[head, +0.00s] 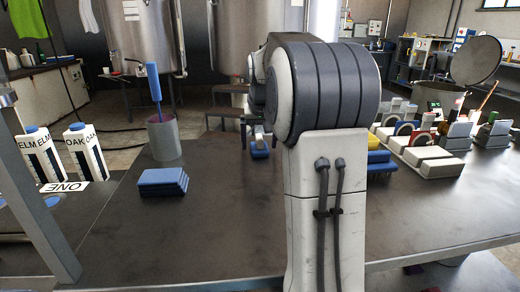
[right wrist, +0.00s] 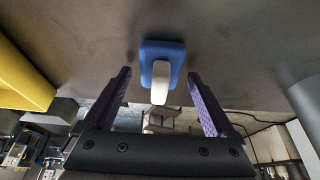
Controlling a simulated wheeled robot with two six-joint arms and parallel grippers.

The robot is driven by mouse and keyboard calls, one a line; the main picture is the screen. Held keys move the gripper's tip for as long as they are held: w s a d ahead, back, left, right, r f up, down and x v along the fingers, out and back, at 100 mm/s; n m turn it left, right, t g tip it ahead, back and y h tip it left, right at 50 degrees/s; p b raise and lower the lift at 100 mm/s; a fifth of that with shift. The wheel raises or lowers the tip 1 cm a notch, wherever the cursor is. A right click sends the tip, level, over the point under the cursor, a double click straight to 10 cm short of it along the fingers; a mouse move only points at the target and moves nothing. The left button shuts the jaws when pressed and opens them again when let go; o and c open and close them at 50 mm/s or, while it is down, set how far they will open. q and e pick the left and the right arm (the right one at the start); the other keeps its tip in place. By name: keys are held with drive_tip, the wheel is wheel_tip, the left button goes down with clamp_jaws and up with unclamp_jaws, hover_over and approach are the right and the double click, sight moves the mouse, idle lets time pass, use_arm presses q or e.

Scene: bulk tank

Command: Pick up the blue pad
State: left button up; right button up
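A blue pad (right wrist: 150,50) with a white handle (right wrist: 161,82) lies on the dark table in the right wrist view. It also shows in the head view, small and partly hidden behind my right arm. My right gripper (right wrist: 160,82) is open, with its two purple fingers on either side of the handle's line and apart from it. In the head view the right gripper (head: 257,135) is near the blue pad (head: 259,152), mostly covered by my own arm. My left gripper is not in view.
A blue ribbed block (head: 163,182) and a grey cup (head: 163,138) holding a blue-handled tool stand to the left. Two white ELM and OAK cartons (head: 85,150) are at far left. The front table is clear.

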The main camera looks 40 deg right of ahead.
sight(259, 135)
drive_tip(key=c, duration=1.1)
drive_tip(key=shift+r+p, duration=1.35)
drive_tip(key=shift+r, duration=1.05)
drive_tip(key=s+d+r+p, duration=0.1)
drive_tip(key=d+r, duration=0.1)
drive_tip(key=d, duration=0.1)
drive_tip(key=s+d+r+p, duration=0.1)
drive_tip(key=d+r+p, duration=0.1)
drive_tip(key=d, duration=0.2)
drive_tip(key=s+d+r+p, duration=0.1)
drive_tip(key=d+r, duration=0.1)
drive_tip(key=d, duration=0.2)
drive_tip(key=shift+s+d+r, duration=0.1)
drive_tip(key=shift+s, duration=0.25)
drive_tip(key=o, duration=0.7)
drive_tip(key=c, duration=0.6)
